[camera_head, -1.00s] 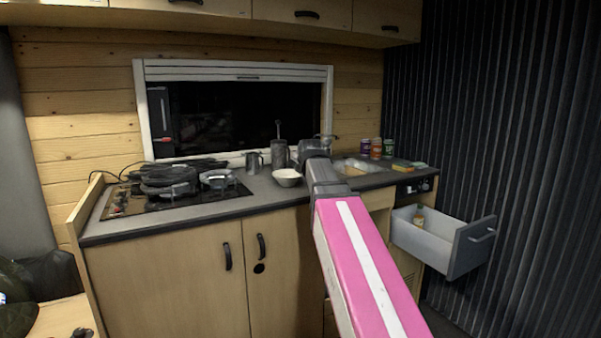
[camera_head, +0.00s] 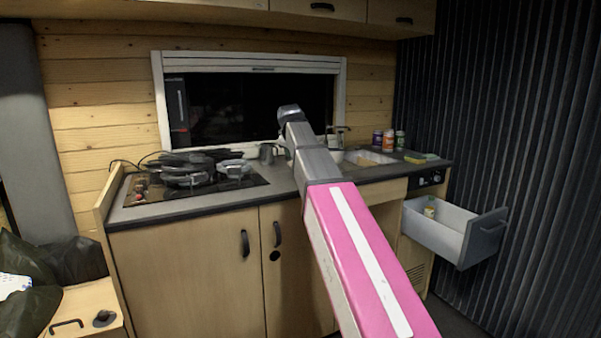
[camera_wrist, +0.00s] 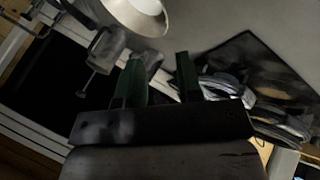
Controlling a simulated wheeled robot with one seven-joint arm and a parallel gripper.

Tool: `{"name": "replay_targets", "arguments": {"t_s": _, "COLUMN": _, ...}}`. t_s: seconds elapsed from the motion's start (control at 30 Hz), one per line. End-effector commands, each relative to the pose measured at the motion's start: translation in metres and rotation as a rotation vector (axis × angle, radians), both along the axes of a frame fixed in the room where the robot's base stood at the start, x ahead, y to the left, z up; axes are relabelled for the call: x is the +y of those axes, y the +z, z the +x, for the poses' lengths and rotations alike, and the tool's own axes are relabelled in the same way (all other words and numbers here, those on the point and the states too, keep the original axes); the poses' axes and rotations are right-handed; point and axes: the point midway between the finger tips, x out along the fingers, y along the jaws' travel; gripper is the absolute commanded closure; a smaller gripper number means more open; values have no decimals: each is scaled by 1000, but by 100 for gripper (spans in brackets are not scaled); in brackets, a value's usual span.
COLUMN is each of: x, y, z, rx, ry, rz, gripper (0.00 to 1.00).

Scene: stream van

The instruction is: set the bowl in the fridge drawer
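The white bowl (camera_wrist: 140,14) shows at the top of the wrist view, cut off by the frame edge and just beyond my fingertips. In the head view the arm's end is raised over the counter, and the fingers cannot be made out. The fridge drawer (camera_head: 440,232) is pulled open below the right end of the counter. A small bottle (camera_head: 430,208) stands inside it, towards the back.
A hob with dark pans (camera_head: 185,168) covers the left of the counter. A metal mug (camera_wrist: 106,46) stands near the bowl. The sink (camera_head: 362,160), several cans and jars (camera_head: 387,141) and a sponge (camera_head: 415,158) are at the right. The drawer's front half looks clear.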

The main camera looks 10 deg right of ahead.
Motion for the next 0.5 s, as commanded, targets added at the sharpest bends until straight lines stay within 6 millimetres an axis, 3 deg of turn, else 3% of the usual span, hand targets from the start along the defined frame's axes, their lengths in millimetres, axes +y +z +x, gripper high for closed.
{"name": "replay_targets", "arguments": {"t_s": 0.23, "x": 1, "y": -6, "z": 7, "rx": 6, "ry": -44, "rz": 29, "gripper": 67}}
{"name": "replay_targets", "arguments": {"t_s": 0.5, "x": -4, "y": -36, "z": 30, "rx": 6, "ry": -43, "rz": 28, "gripper": 67}}
